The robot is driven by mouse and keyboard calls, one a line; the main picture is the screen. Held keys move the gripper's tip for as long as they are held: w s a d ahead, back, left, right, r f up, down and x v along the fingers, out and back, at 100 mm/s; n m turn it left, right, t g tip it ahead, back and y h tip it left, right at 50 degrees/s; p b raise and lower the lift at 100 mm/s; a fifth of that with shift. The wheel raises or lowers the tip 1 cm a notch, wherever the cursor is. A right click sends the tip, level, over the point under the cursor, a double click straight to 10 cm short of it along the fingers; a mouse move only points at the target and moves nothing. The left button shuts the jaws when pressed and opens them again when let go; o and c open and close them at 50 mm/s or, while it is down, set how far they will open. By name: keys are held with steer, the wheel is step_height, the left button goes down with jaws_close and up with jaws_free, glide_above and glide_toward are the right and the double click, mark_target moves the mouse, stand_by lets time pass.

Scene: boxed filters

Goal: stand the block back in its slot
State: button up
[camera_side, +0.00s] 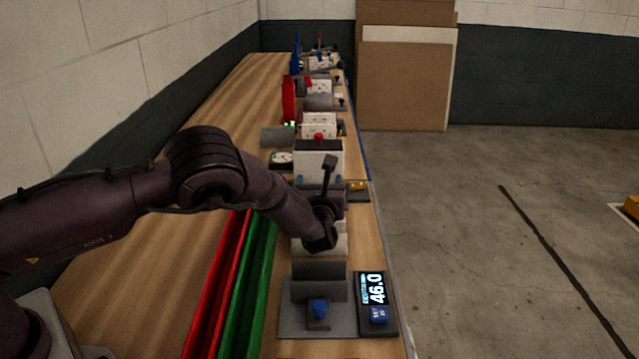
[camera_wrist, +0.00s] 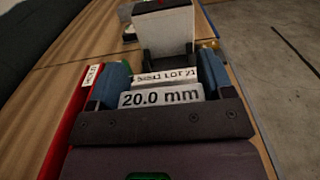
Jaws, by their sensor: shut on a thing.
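A pale block (camera_wrist: 160,97) marked "20.0 mm" shows in the wrist view, with a second line of print, partly hidden, on the pale face just behind. My gripper (camera_wrist: 164,80) has its two blue fingers on either side of it and is shut on it. In the side view my gripper (camera_side: 320,238) points down over the bench, and a pale part (camera_side: 340,240) shows beside and below it. My gripper hides most of that spot, so I cannot tell whether the block touches the bench. I cannot make out which opening is its slot.
Red (camera_side: 218,280) and green (camera_side: 250,280) rails run along the left. A white box (camera_side: 318,165) stands beyond my gripper, with more equipment behind.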

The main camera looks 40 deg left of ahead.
steer(key=shift+f, duration=0.2)
steer(key=shift+f, duration=0.7)
steer(key=shift+f, duration=0.35)
steer(key=shift+f, duration=0.45)
steer(key=shift+f, duration=0.2)
steer(key=o, duration=1.7)
steer(key=shift+f, duration=0.1)
